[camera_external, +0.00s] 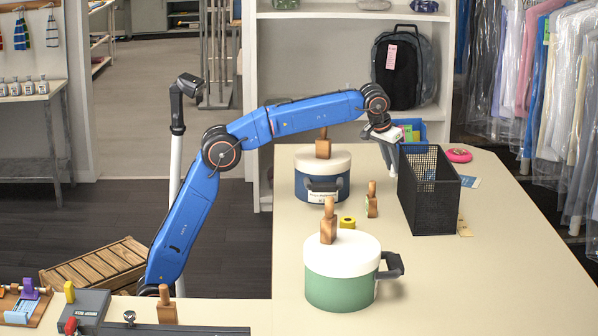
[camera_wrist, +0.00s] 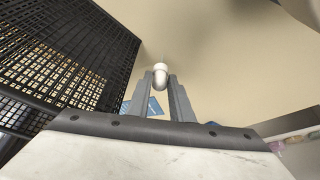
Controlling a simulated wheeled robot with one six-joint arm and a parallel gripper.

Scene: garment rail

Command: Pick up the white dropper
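A small white object with a rounded end, likely the white dropper (camera_wrist: 160,76), shows between the fingertips of my gripper (camera_wrist: 161,80) in the wrist view. The two grey fingers stand apart on either side of it, with narrow gaps, so I see no firm grip. In the external view my gripper (camera_external: 388,152) reaches down just left of the black mesh basket, at the far part of the table.
The black mesh basket (camera_external: 436,212) stands close beside my gripper; its wall (camera_wrist: 85,50) fills the wrist view's upper left. A blue pot (camera_external: 312,190) and a green pot (camera_external: 338,290) stand to the left. A pink disc (camera_external: 459,155) lies beyond. The table's right side is clear.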

